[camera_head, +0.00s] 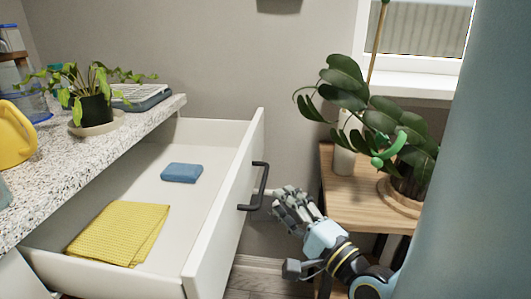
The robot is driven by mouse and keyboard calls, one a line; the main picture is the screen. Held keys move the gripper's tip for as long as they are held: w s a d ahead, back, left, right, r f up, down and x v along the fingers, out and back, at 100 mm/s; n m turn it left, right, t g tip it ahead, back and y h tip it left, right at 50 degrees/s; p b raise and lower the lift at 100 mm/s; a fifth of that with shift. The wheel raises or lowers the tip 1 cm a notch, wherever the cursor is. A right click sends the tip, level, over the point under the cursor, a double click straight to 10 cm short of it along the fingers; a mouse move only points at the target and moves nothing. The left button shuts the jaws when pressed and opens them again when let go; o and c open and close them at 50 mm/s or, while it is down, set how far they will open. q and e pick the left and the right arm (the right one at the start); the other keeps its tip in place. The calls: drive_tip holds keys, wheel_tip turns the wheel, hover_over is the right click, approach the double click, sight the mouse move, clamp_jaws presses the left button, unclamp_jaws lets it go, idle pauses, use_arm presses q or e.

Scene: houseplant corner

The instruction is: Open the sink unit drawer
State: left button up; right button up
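The sink unit drawer (223,210) is pulled far out from under the speckled countertop, and its inside shows. Its dark bar handle (262,186) is on the white front panel, facing right. My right gripper (277,202) is just right of the handle, with its fingers pointing toward it. The fingertips look close to the handle but not around it. From this angle I cannot tell whether the fingers are open or shut. My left gripper is not in view.
A yellow cloth (118,233) and a blue sponge (181,173) lie in the drawer. A potted plant (96,108) and a yellow watering can (14,135) stand on the countertop (60,165). A wooden side table (345,205) with a leafy plant (350,88) is close behind my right arm.

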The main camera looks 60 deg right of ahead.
drive_tip(key=v, duration=0.4)
idle(0.5)
drive_tip(key=w+a+f+n+g+y, duration=0.1)
drive_tip(key=w+f+n, duration=0.1)
drive_tip(key=f, duration=0.3)
drive_tip(key=w+a+f+n+y, duration=0.1)
drive_tip(key=w+f, duration=0.2)
drive_tip(key=f, duration=0.2)
drive_tip(key=s+a+f+n+g+y, duration=0.25)
drive_tip(key=f+n, duration=0.25)
drive_tip(key=f, duration=0.5)
drive_tip(key=s+a+f+n+g+y, duration=0.1)
drive_tip(key=s+a+f+n+g, duration=0.3)
drive_tip(key=f, duration=0.5)
drive_tip(key=s+f+n+g, duration=0.3)
drive_tip(key=s+f+n, duration=0.1)
drive_tip(key=s, duration=0.3)
drive_tip(key=s+a+f+n+g+y, duration=0.1)
drive_tip(key=s+f+n+g, duration=0.2)
drive_tip(key=s, duration=0.4)
drive_tip(key=s+a+f+n+g, duration=0.1)
drive_tip(key=s+f+n+g, duration=0.3)
drive_tip(key=s, duration=0.4)
drive_tip(key=shift+a+f+n, duration=0.15)
drive_tip(key=shift+f+n, duration=0.6)
drive_tip(key=shift+n, duration=0.05)
